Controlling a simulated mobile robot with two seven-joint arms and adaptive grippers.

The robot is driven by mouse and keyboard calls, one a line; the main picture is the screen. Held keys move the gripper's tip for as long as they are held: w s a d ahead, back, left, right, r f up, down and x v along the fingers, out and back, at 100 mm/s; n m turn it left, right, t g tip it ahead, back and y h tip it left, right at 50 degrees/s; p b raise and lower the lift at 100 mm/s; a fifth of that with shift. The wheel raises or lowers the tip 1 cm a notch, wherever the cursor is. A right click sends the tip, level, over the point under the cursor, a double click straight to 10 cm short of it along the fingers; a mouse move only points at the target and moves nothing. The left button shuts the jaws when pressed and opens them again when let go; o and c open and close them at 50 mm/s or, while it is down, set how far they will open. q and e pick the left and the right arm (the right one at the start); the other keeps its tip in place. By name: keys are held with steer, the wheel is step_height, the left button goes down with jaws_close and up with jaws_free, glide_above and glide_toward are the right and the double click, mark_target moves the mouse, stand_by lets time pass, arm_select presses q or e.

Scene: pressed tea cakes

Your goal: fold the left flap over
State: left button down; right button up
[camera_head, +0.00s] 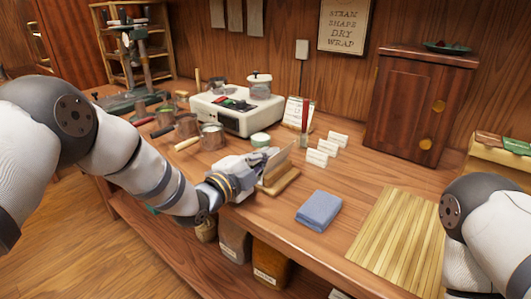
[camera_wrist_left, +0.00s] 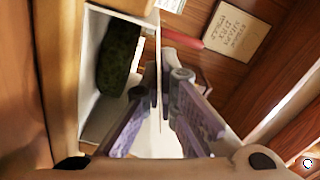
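The wrapper (camera_wrist_left: 95,110) is a white paper sheet with a dark green tea cake (camera_wrist_left: 120,58) on it, at the left of the left wrist view. A thin flap (camera_wrist_left: 158,40) of paper stands up beside the cake, seen nearly edge-on. My left gripper (camera_wrist_left: 163,78) has its fingertips close together with this flap between them, and looks shut on it. In the head view, my left gripper (camera_head: 268,160) is at the pale upright paper (camera_head: 278,160) above a small wooden board (camera_head: 284,182). The cake is hidden there. My right gripper is out of view.
A folded blue cloth (camera_head: 318,210) and a slatted bamboo mat (camera_head: 395,235) lie to the right. White cards (camera_head: 322,152) and a red-handled tool (camera_head: 305,115) stand behind. A steamer (camera_head: 235,108) and several canisters (camera_head: 211,137) crowd the back left.

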arm_select(q)
steer(key=c, duration=1.9)
jaws_free()
steer(key=shift+f, duration=0.1)
steer(key=shift+s, duration=0.1)
steer(key=shift+f, duration=0.1)
